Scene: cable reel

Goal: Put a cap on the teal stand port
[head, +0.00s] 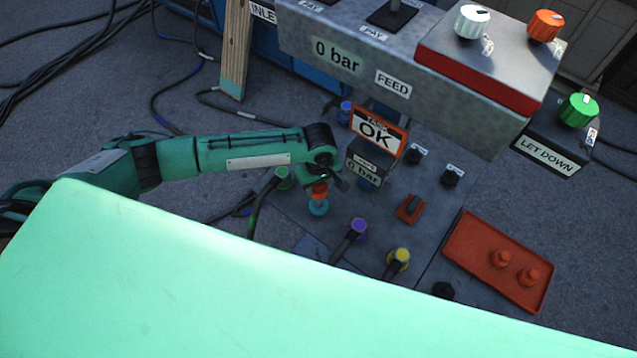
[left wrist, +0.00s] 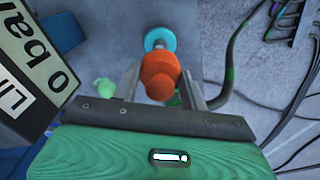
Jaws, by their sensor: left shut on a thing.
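My left gripper (head: 322,181) reaches in from the left over the grey panel. In the left wrist view the left gripper (left wrist: 160,85) has its two fingers on either side of an orange-red cap (left wrist: 159,78) and is shut on it. The cap also shows in the head view (head: 320,190). The teal stand port (left wrist: 160,38) shows just past the cap, and in the head view the teal port (head: 318,207) lies right below it. The cap overlaps the port in both views; whether they touch I cannot tell. My right gripper is not in view.
Ports with purple (head: 358,227), yellow (head: 400,256) and green (head: 282,175) collars carry hoses near the teal one. An OK display (head: 376,133) and gauge box stand close to the gripper.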

